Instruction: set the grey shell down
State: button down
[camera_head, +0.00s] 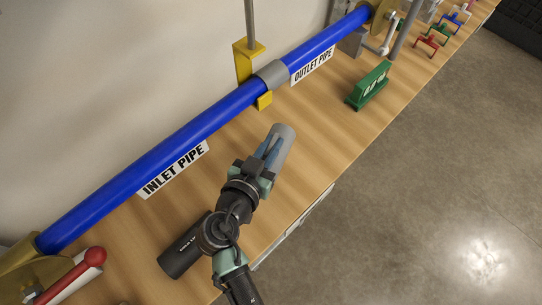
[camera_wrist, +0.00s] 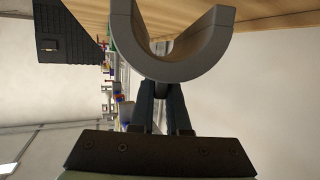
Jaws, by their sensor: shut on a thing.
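The grey shell (camera_head: 284,145) is a half-round, trough-like piece. My gripper (camera_head: 268,153) is shut on it, over the wooden bench in front of the blue pipe. In the wrist view the shell (camera_wrist: 185,68) shows end-on as a U-shaped arc just beyond the fingertips (camera_wrist: 162,90). Its open side faces the top of that picture, towards the wooden surface. I cannot tell whether the shell touches the bench.
The blue pipe (camera_head: 150,158) runs along the wall, with a grey collar (camera_head: 271,74) at a yellow bracket (camera_head: 243,60). A green stand (camera_head: 370,85) is to the right, with coloured clamps (camera_head: 432,40) beyond. Bare bench (camera_head: 325,125) lies between shell and stand.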

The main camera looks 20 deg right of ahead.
jog(key=shift+f+b, duration=0.3)
jog(key=shift+f, duration=2.25)
jog(key=shift+f+b, duration=0.25)
jog(key=shift+b, duration=0.05)
jog(key=c, duration=0.9)
grip_release()
jog(key=shift+r, duration=0.1)
jog(key=shift+r, duration=0.1)
jog(key=shift+r+p, duration=0.2)
jog(key=shift+p, duration=0.25)
jog(key=v, duration=1.1)
jog(key=shift+s+a+b, duration=0.3)
jog(key=shift+b, duration=0.05)
jog(key=shift+s, duration=0.1)
